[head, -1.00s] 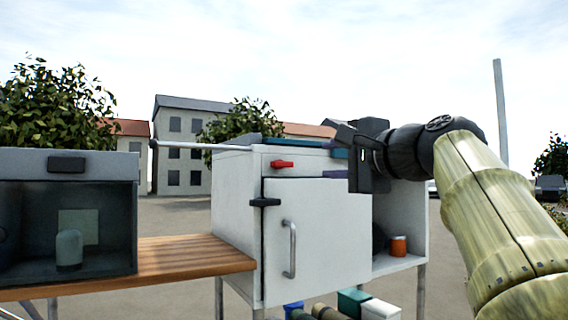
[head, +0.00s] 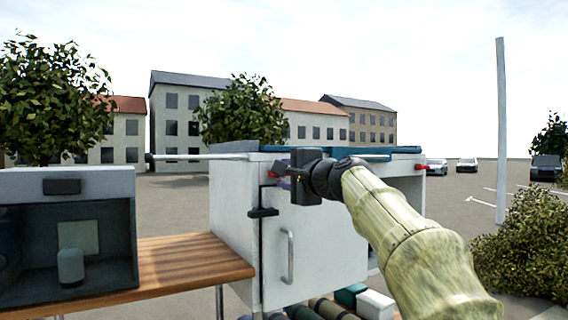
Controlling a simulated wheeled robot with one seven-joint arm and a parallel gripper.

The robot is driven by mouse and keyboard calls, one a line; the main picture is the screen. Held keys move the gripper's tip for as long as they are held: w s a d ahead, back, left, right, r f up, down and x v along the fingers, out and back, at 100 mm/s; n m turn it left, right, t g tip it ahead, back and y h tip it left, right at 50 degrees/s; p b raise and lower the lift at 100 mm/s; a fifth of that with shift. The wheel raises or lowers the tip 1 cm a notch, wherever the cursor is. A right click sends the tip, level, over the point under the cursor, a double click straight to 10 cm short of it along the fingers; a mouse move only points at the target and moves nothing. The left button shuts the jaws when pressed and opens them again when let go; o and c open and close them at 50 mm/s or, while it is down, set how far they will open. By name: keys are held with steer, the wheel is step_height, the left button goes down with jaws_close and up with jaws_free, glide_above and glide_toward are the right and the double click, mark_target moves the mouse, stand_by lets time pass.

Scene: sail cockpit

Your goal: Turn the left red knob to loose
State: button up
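The left red knob (head: 273,174) is on the upper front face of the white cabinet (head: 228,190), above the door. Only a small red part of it shows at the left edge of my gripper. My gripper (head: 284,175) is right at the knob and hides the rest of it. I cannot tell whether the fingers touch the knob or are open or shut. A second red knob (head: 419,166) shows at the right end of the cabinet's top front.
The cabinet door has a grey handle (head: 290,256) and a dark latch (head: 263,212). A wooden counter (head: 190,262) and a grey open box (head: 100,183) stand to the left. Several containers, including a white box (head: 375,304), lie below. A thin rod (head: 195,157) sticks out left.

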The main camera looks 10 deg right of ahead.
steer(key=shift+w+a, duration=0.15)
steer(key=shift+w, duration=0.25)
jaws_close()
